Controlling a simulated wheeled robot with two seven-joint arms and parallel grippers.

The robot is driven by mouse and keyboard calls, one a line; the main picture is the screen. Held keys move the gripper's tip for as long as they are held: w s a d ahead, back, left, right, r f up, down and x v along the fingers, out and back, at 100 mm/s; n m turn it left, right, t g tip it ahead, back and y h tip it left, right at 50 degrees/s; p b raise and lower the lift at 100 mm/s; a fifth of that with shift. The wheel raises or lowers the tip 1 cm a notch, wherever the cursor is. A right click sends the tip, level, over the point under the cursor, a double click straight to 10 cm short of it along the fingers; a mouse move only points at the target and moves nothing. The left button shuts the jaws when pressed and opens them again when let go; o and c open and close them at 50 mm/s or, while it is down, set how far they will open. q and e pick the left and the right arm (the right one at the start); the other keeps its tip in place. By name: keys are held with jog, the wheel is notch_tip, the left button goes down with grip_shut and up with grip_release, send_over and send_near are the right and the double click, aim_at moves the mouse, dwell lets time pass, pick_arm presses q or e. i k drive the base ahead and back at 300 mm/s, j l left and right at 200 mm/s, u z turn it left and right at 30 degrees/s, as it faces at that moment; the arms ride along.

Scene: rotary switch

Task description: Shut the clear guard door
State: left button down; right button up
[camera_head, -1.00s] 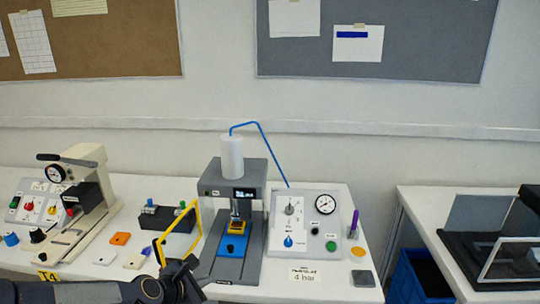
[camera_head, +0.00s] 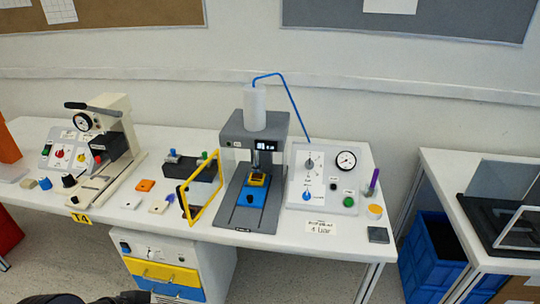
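The clear guard door (camera_head: 206,209) has a yellow frame and a dark bar on its left edge. It stands swung open at the front left of the grey press (camera_head: 252,122), its free edge toward the table's front. The press front is uncovered, and a blue fixture (camera_head: 251,196) with a yellow part (camera_head: 258,179) shows on its base. A dark piece, probably of my arm, shows at the bottom edge left of centre. Neither gripper can be made out, and nothing is seen touching the door.
A control panel (camera_head: 325,180) with a gauge and a blue knob stands right of the press. A small dark block (camera_head: 193,168) sits behind the door. A hand press (camera_head: 108,130) is at the left. A drawer cabinet (camera_head: 165,250) stands under the table. A blue crate (camera_head: 430,258) is on the right.

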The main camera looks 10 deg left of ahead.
aim_at(199, 185)
jog(key=i+j+z, duration=0.15)
jog(key=j+z, duration=0.2)
jog(key=j, duration=0.65)
jog(key=j+z, duration=0.4)
jog(key=j, duration=0.6)
jog(key=j+z, duration=0.35)
jog(key=j, duration=0.65)
jog(key=l+z, duration=0.1)
jog(key=l, duration=0.15)
